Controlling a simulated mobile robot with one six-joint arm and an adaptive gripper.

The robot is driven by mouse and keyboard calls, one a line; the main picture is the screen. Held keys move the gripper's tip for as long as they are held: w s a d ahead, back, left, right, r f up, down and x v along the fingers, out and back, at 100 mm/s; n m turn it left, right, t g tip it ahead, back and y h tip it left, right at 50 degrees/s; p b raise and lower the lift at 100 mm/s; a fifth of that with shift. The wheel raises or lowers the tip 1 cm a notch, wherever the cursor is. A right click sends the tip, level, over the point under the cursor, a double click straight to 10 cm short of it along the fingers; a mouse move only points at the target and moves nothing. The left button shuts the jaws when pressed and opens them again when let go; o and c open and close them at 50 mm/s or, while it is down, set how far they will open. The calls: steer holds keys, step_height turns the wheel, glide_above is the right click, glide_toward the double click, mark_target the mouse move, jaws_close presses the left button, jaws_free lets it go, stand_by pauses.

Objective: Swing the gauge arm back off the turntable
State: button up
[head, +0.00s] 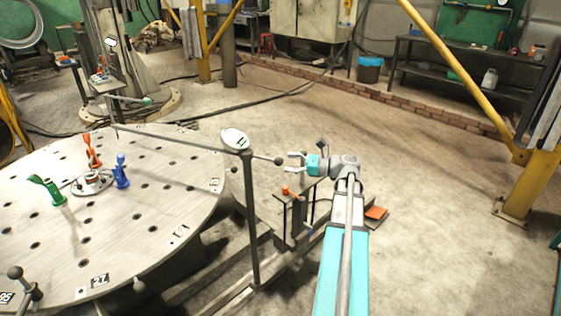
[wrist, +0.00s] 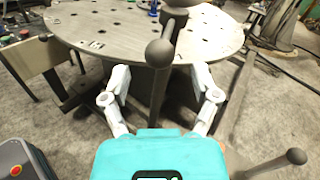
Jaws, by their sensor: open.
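The gauge arm (head: 185,141) is a thin grey rod on an upright post (head: 251,225), with a round white dial at the post's top. Its long end reaches left over the turntable (head: 150,225), a round grey plate with holes. Its short end carries a dark ball knob (head: 279,160) on the right of the post. My gripper (head: 290,161) is open and empty, its fingertips just right of the knob. In the wrist view the knob (wrist: 160,53) appears centred ahead of my spread fingers (wrist: 160,82). Contact is not visible.
Green, orange and blue clamps (head: 122,172) stand near the turntable's middle. A small stand with an orange handle (head: 291,191) is close below my gripper. Another ball knob (wrist: 297,156) shows low right in the wrist view. Open floor (head: 430,200) lies to the right.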

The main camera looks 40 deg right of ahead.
mark_target(279, 161)
steer(key=shift+x, duration=1.9)
jaws_close()
steer(key=shift+w+d, duration=0.1)
steer(key=shift+d, duration=0.2)
steer(key=shift+a, duration=0.3)
